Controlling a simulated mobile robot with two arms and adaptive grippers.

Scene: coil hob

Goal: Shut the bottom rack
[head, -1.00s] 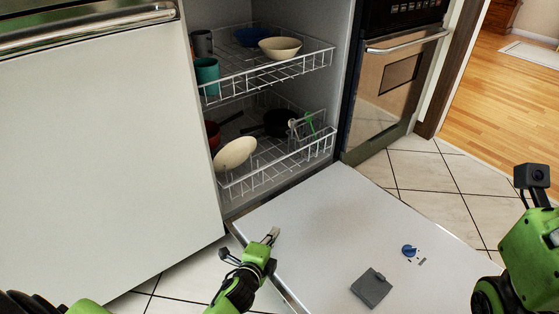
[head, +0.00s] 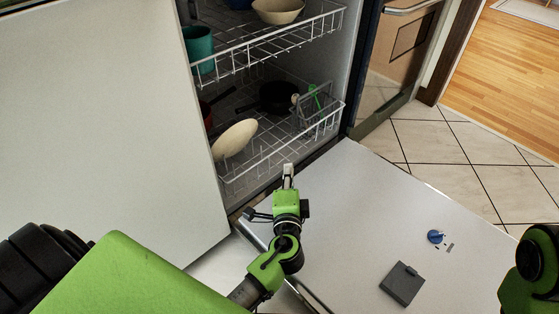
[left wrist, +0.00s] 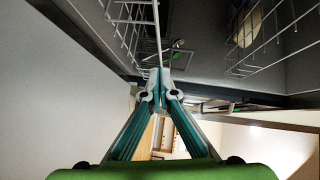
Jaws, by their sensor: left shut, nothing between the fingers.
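The bottom rack (head: 285,153) is a white wire basket inside the open dishwasher. It holds a cream plate (head: 234,139), a dark pan (head: 279,97) and a green utensil (head: 314,96). The lowered dishwasher door (head: 361,215) lies flat in front of it. My left gripper (head: 288,170) is shut and empty, its tips pointing at the rack's front. In the left wrist view the closed fingertips (left wrist: 159,75) are close to white wires; I cannot tell whether they touch. My right arm shows at the right edge, but its gripper is out of view.
The upper rack (head: 270,48) holds a teal cup (head: 199,43) and a cream bowl (head: 278,11). A white cabinet front (head: 95,125) stands at the left and an oven (head: 395,60) at the right. Tiled floor (head: 440,150) is clear beyond the door.

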